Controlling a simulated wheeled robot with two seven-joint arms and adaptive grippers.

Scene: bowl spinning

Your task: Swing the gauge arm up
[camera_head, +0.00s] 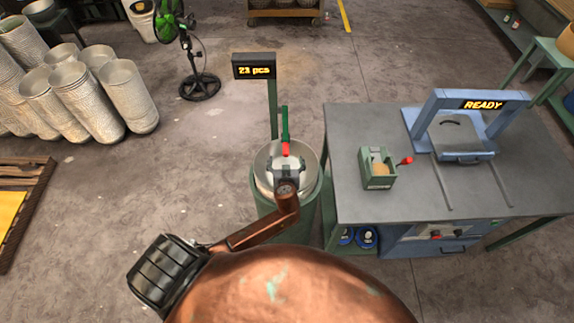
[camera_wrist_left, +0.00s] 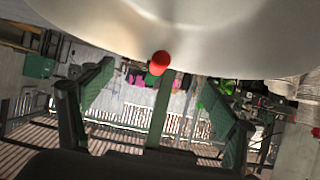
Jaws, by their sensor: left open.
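The gauge arm is a green bar (camera_head: 285,122) with a red tip (camera_head: 285,149), at the far rim of a round metal bowl (camera_head: 262,160). The bowl sits on a green drum-like stand (camera_head: 263,201). My left gripper (camera_head: 286,163) is over the bowl, just on the near side of the red tip. In the left wrist view, the red ball (camera_wrist_left: 161,61) and green bar (camera_wrist_left: 158,112) show between the spread fingers of my left gripper (camera_wrist_left: 155,108), with the pale bowl (camera_wrist_left: 225,35) across the top. Contact cannot be told. My right gripper is not in view.
A post with a "23 pcs" display (camera_head: 254,66) stands behind the bowl. To the right, a grey table (camera_head: 350,125) holds a small green box (camera_head: 377,183) and a blue frame with a "READY" sign (camera_head: 483,104). Stacked metal bowls (camera_head: 75,100) and a green fan (camera_head: 167,25) stand left.

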